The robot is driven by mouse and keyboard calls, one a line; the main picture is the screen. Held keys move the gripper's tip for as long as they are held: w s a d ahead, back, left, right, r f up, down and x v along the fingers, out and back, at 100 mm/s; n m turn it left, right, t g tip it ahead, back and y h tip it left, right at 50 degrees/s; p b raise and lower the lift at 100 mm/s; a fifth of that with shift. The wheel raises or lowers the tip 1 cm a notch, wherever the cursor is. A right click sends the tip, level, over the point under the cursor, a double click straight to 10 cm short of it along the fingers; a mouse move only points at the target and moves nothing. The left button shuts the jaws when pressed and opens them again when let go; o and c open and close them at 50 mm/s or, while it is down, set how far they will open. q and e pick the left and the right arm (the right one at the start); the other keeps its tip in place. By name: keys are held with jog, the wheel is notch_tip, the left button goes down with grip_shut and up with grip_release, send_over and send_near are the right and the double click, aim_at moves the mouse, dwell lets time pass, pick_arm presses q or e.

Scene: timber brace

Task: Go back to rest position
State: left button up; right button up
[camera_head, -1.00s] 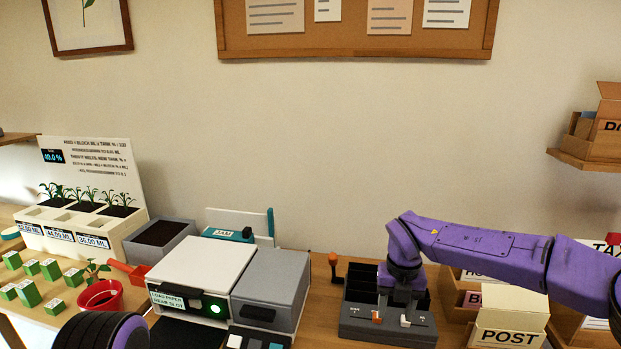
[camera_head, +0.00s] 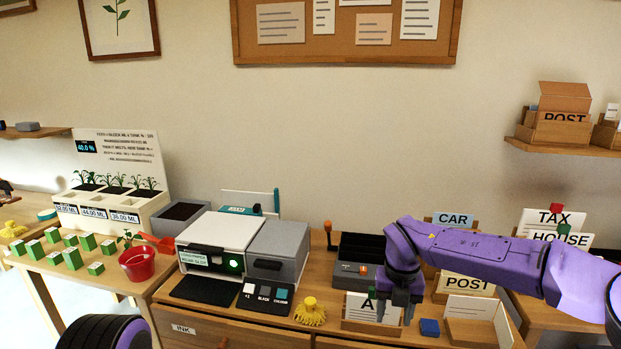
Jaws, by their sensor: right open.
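My right arm reaches in from the right edge. Its gripper (camera_head: 394,308) points down over the front of the bench, just in front of a card holder (camera_head: 362,326) with a white card marked "A", and partly covers it. The jaws are open, and I see nothing held between them. Whether the fingers touch the card cannot be told. A dark, round purple link at the bottom left is mine; the left gripper is not in view.
Near the right gripper are a dark organiser (camera_head: 352,272), a blue block (camera_head: 429,327), a POST box (camera_head: 465,285) and a yellow object (camera_head: 310,312). A printer (camera_head: 215,235) stands left of centre. A red pot (camera_head: 137,264) and green blocks (camera_head: 73,259) are further left.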

jog(key=s+d+f+n+t+h, duration=0.3)
jog(key=s+f+n, duration=0.3)
jog(key=f+n, duration=0.5)
jog(key=s+d+f+n+t+h, duration=0.2)
jog(key=s+d+f+n+t, duration=0.15)
jog(key=s+f+n, duration=0.45)
jog(key=s+d+f+n+g, duration=0.1)
jog(key=s+f+n, duration=0.2)
jog(key=s, duration=0.4)
jog(key=s+d+f+n+g+y, duration=0.1)
jog(key=s+d+f+n, duration=0.1)
jog(key=s+n, duration=0.3)
jog(key=s+d+f+n+g, duration=0.1)
jog(key=s+f+n, duration=0.3)
jog(key=s, duration=0.7)
jog(key=shift+s+d+f+n+y, duration=0.2)
jog(key=shift+d+f+n+y, duration=0.1)
jog(key=shift+d, duration=0.3)
